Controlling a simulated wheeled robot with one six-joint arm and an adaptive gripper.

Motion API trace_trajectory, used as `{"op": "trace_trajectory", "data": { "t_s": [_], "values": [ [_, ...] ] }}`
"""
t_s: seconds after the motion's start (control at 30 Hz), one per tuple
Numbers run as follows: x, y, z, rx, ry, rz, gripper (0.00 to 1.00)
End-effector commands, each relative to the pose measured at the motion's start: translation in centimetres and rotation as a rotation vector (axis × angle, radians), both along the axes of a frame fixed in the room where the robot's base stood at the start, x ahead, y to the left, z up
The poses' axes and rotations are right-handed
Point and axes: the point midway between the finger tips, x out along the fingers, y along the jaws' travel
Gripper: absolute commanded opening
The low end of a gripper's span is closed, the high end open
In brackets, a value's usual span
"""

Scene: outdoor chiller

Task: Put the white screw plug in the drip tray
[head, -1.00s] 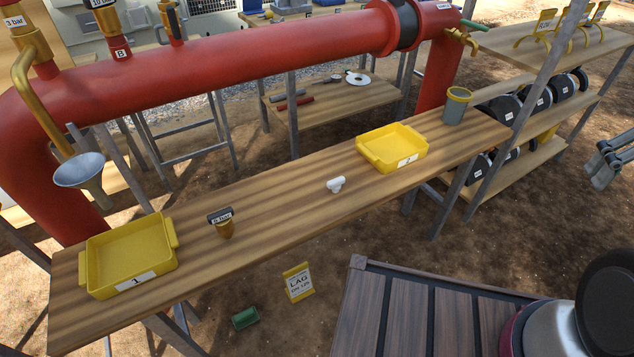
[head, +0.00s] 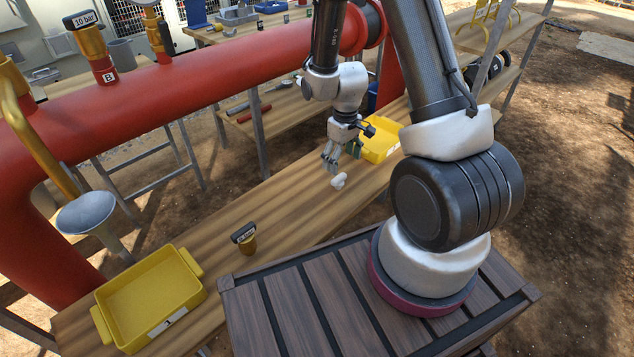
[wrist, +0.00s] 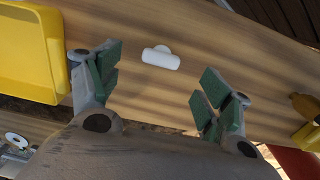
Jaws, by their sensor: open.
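The white screw plug (head: 338,181) lies on its side on the wooden bench. It also shows in the wrist view (wrist: 160,58), just beyond the gap between my fingertips. My gripper (head: 331,164) is open and empty, close to the plug; I see no contact. Its green-padded fingers stand well apart in the wrist view (wrist: 160,82). A yellow tray (head: 190,290) sits at the near left end of the bench, empty. A second yellow tray (head: 383,142) stands behind my gripper, partly hidden by my arm; its edge fills the left of the wrist view (wrist: 52,60).
A brass fitting with a dark labelled top (head: 246,238) stands on the bench between the plug and the near tray. The bench around the plug is clear.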

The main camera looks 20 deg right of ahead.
Motion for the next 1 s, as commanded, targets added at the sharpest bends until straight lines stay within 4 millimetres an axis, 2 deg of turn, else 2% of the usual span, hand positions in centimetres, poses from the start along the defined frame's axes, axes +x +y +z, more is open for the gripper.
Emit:
{"op": "trace_trajectory", "data": {
  "t_s": [0.5, 0.8, 0.87, 1.0],
  "values": [
    [0.2, 0.5, -6.9, 0.000, 0.003, 0.012, 0.79],
    [0.3, 0.4, -7.5, 0.000, 0.000, 0.011, 0.79],
    [0.3, 0.4, -7.5, 0.000, 0.000, 0.011, 0.71],
    [0.3, 0.4, -7.5, 0.000, 0.000, 0.011, 0.46]
  ]
}}
